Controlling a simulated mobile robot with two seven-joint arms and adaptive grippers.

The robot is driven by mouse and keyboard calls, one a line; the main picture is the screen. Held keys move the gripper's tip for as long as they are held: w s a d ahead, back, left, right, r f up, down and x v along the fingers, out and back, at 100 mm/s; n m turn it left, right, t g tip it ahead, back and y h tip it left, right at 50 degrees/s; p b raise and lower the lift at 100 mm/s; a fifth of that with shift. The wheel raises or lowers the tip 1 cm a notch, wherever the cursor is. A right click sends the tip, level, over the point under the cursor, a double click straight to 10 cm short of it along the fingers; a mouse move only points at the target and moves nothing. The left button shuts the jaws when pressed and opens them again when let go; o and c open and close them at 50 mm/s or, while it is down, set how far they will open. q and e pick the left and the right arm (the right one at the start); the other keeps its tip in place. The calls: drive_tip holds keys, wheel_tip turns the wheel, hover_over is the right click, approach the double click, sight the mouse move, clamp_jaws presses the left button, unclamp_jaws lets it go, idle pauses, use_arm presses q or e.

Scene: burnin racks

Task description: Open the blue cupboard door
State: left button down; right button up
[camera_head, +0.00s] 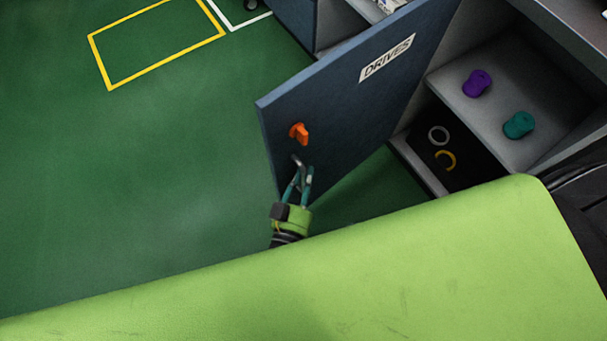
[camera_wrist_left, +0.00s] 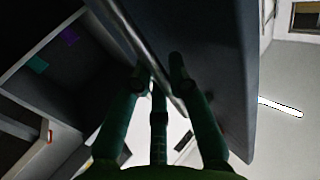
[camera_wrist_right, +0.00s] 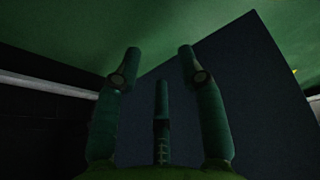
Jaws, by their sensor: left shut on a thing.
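The blue cupboard door (camera_head: 345,105) stands swung out over the floor in the head view, with a white DRIVES label (camera_head: 387,58) and an orange knob (camera_head: 299,132). My left gripper (camera_head: 301,176) is at the door's lower outer part, below the knob. In the left wrist view, its fingers (camera_wrist_left: 159,74) are shut around the metal bar handle (camera_wrist_left: 143,45) beside the door panel (camera_wrist_left: 222,65). My right gripper (camera_wrist_right: 156,62) is open and empty in the right wrist view, with a dark blue panel (camera_wrist_right: 245,90) beyond it. The head view does not show it.
The cupboard's open inside shows a grey shelf (camera_head: 495,134) with a purple object (camera_head: 477,83) and a teal object (camera_head: 519,125). The green floor (camera_head: 150,170) left of the door is clear.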

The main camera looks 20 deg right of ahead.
use_arm(q)
drive_tip(key=shift+d+r, duration=0.1)
drive_tip(key=shift+r, duration=0.05)
use_arm(e)
drive_tip(key=shift+w, duration=0.1)
use_arm(q)
drive_tip(key=c, duration=1.3)
unclamp_jaws()
drive_tip(key=shift+o, duration=0.7)
use_arm(e)
drive_tip(key=shift+w+a+r, duration=0.1)
drive_tip(key=shift+w+r, duration=0.1)
drive_tip(key=shift+w, duration=0.45)
use_arm(q)
drive_tip(key=v, duration=1.2)
use_arm(e)
drive_tip(key=shift+s+f, duration=0.1)
drive_tip(key=shift+s, duration=0.2)
use_arm(q)
drive_tip(key=shift+f, duration=0.2)
